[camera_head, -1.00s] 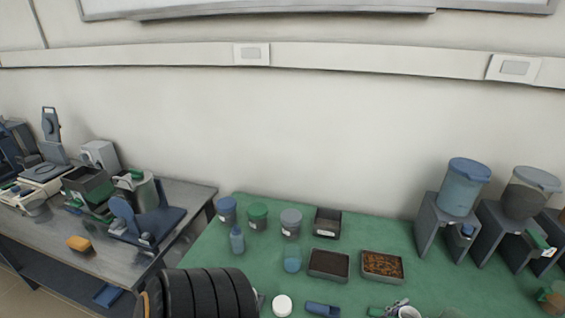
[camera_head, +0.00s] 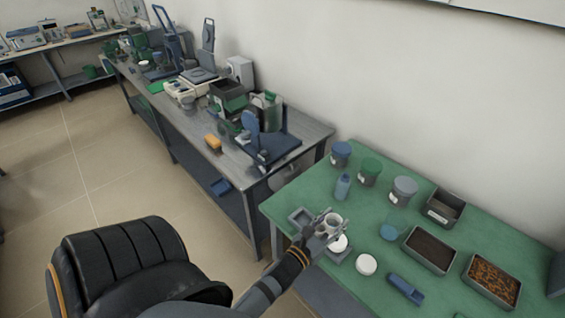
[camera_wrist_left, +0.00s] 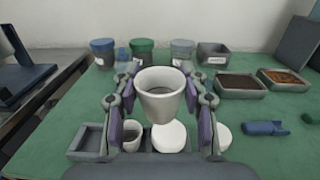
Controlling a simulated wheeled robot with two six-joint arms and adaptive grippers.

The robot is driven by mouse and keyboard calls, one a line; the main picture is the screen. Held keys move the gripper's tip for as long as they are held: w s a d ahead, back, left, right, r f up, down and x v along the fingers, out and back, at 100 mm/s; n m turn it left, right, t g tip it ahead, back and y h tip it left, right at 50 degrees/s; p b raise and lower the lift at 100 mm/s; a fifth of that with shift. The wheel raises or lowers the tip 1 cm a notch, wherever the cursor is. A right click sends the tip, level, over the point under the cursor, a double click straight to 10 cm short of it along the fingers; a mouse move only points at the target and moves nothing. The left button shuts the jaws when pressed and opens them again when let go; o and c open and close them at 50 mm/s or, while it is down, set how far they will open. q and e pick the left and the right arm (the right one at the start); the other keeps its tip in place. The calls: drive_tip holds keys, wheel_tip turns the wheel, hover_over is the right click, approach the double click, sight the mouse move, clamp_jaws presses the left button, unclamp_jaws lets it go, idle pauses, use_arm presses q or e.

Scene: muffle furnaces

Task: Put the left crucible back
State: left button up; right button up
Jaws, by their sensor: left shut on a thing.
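A white crucible (camera_wrist_left: 160,97) is between the fingers of my left gripper (camera_wrist_left: 160,108), which is shut on it. It is upright and above the green table. In the head view my left gripper (camera_head: 327,226) is at the table's left front corner, with the crucible (camera_head: 335,219) at its tip. Below it, the wrist view shows a second small crucible (camera_wrist_left: 131,137), partly hidden by a finger, and a round white lid (camera_wrist_left: 169,138). A grey square tray (camera_wrist_left: 87,140) lies to their left. My right gripper is not in view.
Another white lid (camera_head: 366,264) and a blue scoop (camera_head: 405,289) lie to the right. Lidded tubs (camera_head: 369,171) and a blue bottle (camera_head: 342,186) stand behind. Trays of dark (camera_head: 430,250) and brown material (camera_head: 492,281) are at the right. A metal bench (camera_head: 195,133) stands at left.

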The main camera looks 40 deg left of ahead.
use_arm(q)
drive_tip(key=s+a+m+g+h+p, duration=0.1)
drive_tip(key=s+a+m+g+h, duration=0.1)
drive_tip(key=s+a+m+h, duration=0.65)
drive_tip(key=w+a+f+n+b, duration=0.1)
drive_tip(key=w+f+b, duration=0.2)
drive_tip(key=w+b, duration=0.1)
drive_tip(key=w+a+f+n+y+b, duration=0.1)
drive_tip(key=w+f+b, duration=0.2)
drive_tip(key=b, duration=0.3)
drive_tip(key=w+a+f+n+b, duration=0.1)
drive_tip(key=w+a+f+b, duration=0.1)
drive_tip(key=w+f+b, duration=0.1)
drive_tip(key=shift+w+a+f+b, duration=0.1)
drive_tip(key=shift+w+f+b, duration=0.2)
drive_tip(key=shift+w+b, duration=0.8)
drive_tip(key=shift+f+b, duration=0.1)
drive_tip(key=shift+b, duration=0.5)
drive_tip(key=shift+w, duration=0.15)
drive_tip(key=f+b, duration=0.1)
drive_tip(key=f, duration=0.1)
drive_tip(key=f+b, duration=0.1)
drive_tip(key=b, duration=0.1)
drive_tip(key=shift+w+f, duration=0.2)
drive_tip(key=shift+f, duration=0.15)
drive_tip(key=shift+r, duration=0.1)
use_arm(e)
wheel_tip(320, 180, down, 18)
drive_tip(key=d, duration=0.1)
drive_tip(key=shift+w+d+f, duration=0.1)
